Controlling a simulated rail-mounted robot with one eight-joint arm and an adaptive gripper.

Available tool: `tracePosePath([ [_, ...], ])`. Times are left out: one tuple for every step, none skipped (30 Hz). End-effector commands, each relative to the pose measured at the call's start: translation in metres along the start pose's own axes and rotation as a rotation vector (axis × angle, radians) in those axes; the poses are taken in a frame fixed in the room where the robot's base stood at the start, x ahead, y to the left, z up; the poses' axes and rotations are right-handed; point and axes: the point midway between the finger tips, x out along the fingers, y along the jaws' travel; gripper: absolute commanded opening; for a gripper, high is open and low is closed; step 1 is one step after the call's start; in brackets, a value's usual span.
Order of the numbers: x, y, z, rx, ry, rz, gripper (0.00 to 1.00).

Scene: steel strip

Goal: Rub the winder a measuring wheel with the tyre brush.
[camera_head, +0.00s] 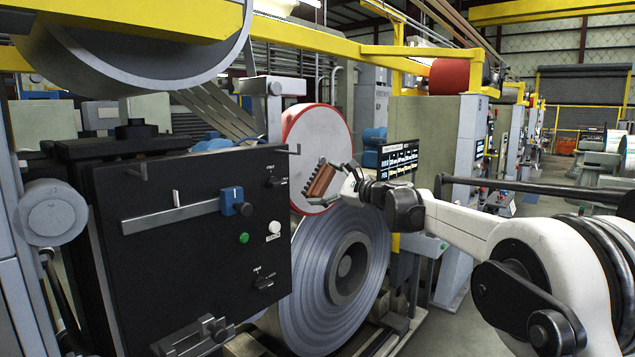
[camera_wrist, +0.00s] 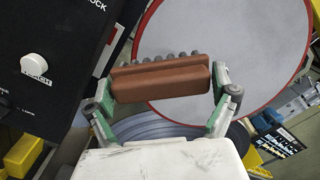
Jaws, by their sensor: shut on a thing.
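The measuring wheel (camera_head: 316,140) is a pale grey disc with a red rim, upright above a large steel coil. My gripper (camera_head: 326,184) is at the wheel's lower face and is shut on the tyre brush (camera_head: 318,180). The brush is a brown ribbed block held across between the two fingers. In the wrist view the brush (camera_wrist: 160,82) lies in front of the lower left of the wheel (camera_wrist: 230,50), its dark bristle knobs facing away from me. I cannot tell whether the bristles touch the wheel.
A black control panel (camera_head: 180,290) with a blue switch and buttons stands left of the wheel. The steel coil (camera_head: 305,290) sits close below the brush. A small display (camera_head: 397,158) is behind my wrist. A large grey roll (camera_head: 140,60) hangs at upper left.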

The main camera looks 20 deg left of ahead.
Motion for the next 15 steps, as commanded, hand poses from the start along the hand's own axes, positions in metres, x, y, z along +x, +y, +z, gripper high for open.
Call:
tracePosePath([
  [0.004,-0.001,0.002,0.0,-0.001,0.001,0.71],
  [0.007,-0.001,0.002,0.0,-0.001,0.001,0.71],
  [0.011,-0.002,0.003,0.0,-0.002,0.001,0.71],
  [0.013,-0.002,0.003,0.0,-0.002,0.001,0.71],
  [0.016,-0.002,0.004,0.0,-0.003,0.001,0.71],
  [0.02,-0.003,0.004,0.0,-0.003,0.001,0.71],
  [0.023,-0.004,0.005,0.0,-0.003,0.001,0.71],
  [0.026,-0.004,0.005,0.0,-0.003,0.001,0.71],
  [0.03,-0.005,0.005,0.0,-0.003,0.001,0.71],
  [0.033,-0.005,0.006,0.0,-0.003,0.0,0.71],
  [0.036,-0.005,0.006,0.0,-0.003,0.0,0.71],
  [0.04,-0.006,0.007,0.0,-0.003,0.0,0.71],
  [0.043,-0.006,0.007,0.0,-0.003,0.0,0.71],
  [0.045,-0.006,0.008,0.0,-0.004,0.0,0.71],
  [0.049,-0.007,0.008,0.0,-0.004,0.0,0.71],
])
